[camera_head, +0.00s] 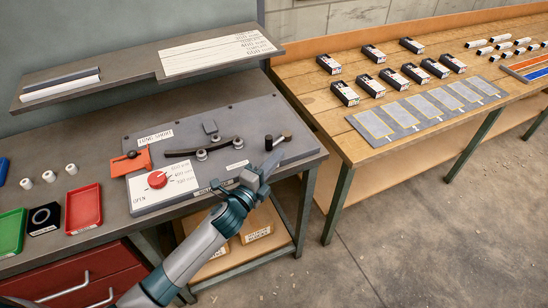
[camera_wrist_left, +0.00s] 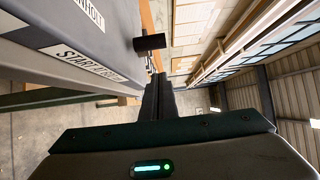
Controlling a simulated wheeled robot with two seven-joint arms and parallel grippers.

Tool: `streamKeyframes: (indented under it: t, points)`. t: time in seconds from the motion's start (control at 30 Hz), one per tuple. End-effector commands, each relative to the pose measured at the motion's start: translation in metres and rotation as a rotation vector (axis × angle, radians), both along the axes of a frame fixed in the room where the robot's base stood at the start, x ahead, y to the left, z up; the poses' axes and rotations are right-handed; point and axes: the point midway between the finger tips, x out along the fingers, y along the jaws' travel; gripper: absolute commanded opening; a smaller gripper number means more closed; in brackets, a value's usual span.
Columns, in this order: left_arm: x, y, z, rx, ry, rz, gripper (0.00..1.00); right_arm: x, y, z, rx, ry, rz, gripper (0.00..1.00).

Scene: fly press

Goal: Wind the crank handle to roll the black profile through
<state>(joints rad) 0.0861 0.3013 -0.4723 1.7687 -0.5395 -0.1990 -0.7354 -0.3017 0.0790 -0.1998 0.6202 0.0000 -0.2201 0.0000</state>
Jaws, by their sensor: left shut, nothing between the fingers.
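The black profile (camera_head: 185,153) is a dark, slightly bent bar lying across the roll bender's grey top plate, against several small rollers (camera_head: 202,154). The crank handle (camera_head: 268,142) is a short black upright grip near the plate's right end, beside a brownish knob (camera_head: 286,135). The handle also shows in the left wrist view (camera_wrist_left: 150,42), at the upper middle. My left gripper (camera_head: 272,162) is shut and empty at the plate's front right edge, just in front of the handle. Its shut fingers show in the left wrist view (camera_wrist_left: 158,98), apart from the handle as far as I can tell.
Green (camera_head: 12,231) and red (camera_head: 83,208) trays lie farther left. A wooden table (camera_head: 345,128) with black boxes and grey sheets stands right. A shelf (camera_head: 130,70) overhangs behind.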

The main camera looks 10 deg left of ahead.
Motion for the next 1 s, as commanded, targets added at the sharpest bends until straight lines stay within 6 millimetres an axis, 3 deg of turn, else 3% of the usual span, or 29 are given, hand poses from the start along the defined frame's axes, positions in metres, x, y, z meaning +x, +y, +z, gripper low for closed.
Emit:
streamKeyframes:
  t: [0.37, 0.8, 1.0]
  points:
    - [-0.014, 0.024, -0.002, -0.001, 0.000, -0.003, 0.00, 0.001, -0.004, -0.012, -0.004, -0.001, 0.001, 0.37]
    - [-0.042, 0.076, -0.003, 0.000, 0.000, -0.003, 0.00, 0.003, 0.002, -0.034, 0.002, -0.004, -0.001, 0.37]
    - [-0.047, 0.086, 0.000, -0.003, -0.001, -0.004, 0.00, 0.003, 0.002, -0.037, 0.002, -0.004, 0.000, 0.37]
